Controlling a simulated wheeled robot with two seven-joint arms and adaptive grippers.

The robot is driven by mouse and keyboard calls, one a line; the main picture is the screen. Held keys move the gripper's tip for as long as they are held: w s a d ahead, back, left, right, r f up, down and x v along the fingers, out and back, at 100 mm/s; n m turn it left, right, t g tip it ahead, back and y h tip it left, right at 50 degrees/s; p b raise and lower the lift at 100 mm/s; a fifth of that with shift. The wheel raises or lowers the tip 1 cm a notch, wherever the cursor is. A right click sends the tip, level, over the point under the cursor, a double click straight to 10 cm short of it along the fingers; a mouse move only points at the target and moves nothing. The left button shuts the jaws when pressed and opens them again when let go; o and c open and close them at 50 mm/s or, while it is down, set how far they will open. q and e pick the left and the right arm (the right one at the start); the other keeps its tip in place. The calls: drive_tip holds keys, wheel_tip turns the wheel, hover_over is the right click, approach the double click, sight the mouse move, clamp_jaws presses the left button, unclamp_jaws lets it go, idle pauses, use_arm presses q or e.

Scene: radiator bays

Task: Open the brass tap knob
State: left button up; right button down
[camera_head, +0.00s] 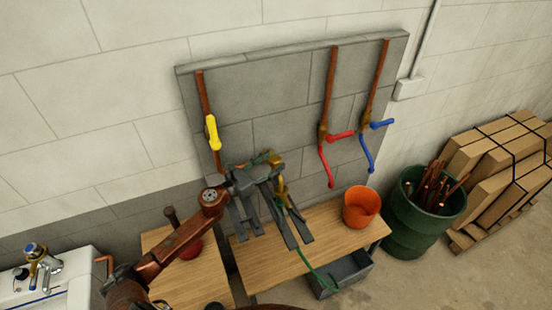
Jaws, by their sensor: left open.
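A brass tap (279,187) is on the grey wall panel, partly hidden behind my left gripper. A green part shows at its top, and a green hose runs down from it. My left gripper (275,232) is open, in front of and beside the brass tap, with its fingers pointing down over the wooden bench. I cannot tell whether it touches the tap, and the knob is mostly hidden. My right gripper is not in view.
Copper pipes carry a yellow lever (212,133), a red lever (340,135) and a blue lever (381,124). An orange bucket (361,207) stands on the bench (318,243). A grey crate (341,273) is below. A green barrel (421,215) stands right; a sink tap (40,262) is left.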

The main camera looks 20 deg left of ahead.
use_arm(q)
drive_tip(key=shift+w+d, duration=0.2)
drive_tip(key=shift+w, duration=0.45)
drive_tip(key=shift+w+d+r, duration=0.1)
drive_tip(key=shift+w+d, duration=0.05)
drive_tip(key=shift+w, duration=0.3)
drive_tip(key=shift+s, duration=0.1)
drive_tip(key=c, duration=1.2)
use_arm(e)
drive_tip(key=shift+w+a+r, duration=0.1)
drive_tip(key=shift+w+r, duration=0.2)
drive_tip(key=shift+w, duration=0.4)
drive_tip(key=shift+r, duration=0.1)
